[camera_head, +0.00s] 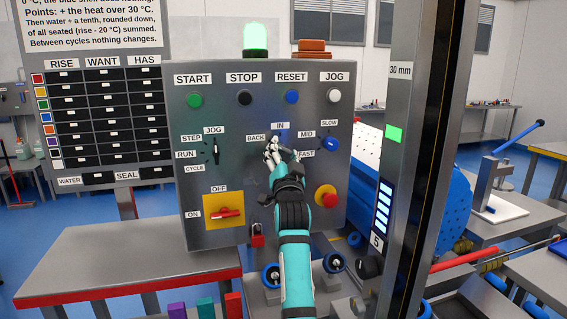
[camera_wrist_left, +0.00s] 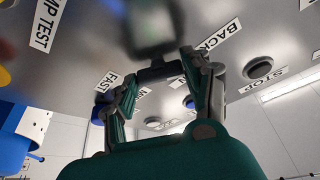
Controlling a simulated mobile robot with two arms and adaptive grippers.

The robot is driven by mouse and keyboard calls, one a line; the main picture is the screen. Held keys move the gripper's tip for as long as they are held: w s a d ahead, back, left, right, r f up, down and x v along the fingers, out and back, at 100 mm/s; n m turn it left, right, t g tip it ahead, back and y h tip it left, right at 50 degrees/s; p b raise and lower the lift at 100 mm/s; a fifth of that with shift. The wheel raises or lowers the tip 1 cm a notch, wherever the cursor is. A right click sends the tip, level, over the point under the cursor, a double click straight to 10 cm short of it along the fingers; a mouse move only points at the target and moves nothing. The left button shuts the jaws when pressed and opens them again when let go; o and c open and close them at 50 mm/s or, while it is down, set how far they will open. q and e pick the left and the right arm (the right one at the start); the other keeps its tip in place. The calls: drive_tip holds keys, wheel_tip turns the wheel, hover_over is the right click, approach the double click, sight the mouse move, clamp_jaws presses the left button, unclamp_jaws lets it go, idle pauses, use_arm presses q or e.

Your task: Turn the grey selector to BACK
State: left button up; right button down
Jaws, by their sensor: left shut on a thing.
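My left gripper (camera_head: 273,153) is up against the grey control panel (camera_head: 235,115), at the selector with the BACK label (camera_head: 256,138) and the IN label (camera_head: 280,126). The gripper mostly hides this selector in the head view. In the left wrist view my left gripper (camera_wrist_left: 165,85) has its fingers closed on the grey selector (camera_wrist_left: 158,72), a dark grey piece between the tips. The BACK label (camera_wrist_left: 220,36) lies beside the right finger there. I cannot tell which label the selector points at. My right gripper is not in view.
A black selector (camera_head: 216,151) is to the left and a blue selector (camera_head: 332,144) close to the right. A red stop knob (camera_head: 326,196) and a red switch (camera_head: 225,213) sit lower. A green lamp (camera_head: 255,38) glows on top. A steel post (camera_head: 400,110) stands right.

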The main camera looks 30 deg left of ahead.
sight(282, 107)
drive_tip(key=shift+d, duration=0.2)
use_arm(q)
drive_tip(key=o, duration=1.2)
drive_tip(key=shift+a+f, duration=0.1)
drive_tip(key=shift+a, duration=0.05)
drive_tip(key=shift+c, duration=0.2)
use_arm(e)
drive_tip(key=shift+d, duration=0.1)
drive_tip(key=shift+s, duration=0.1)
use_arm(q)
drive_tip(key=shift+r, duration=0.35)
wheel_tip(282, 107, up, 9)
drive_tip(key=shift+r, duration=0.2)
drive_tip(key=shift+f, duration=0.1)
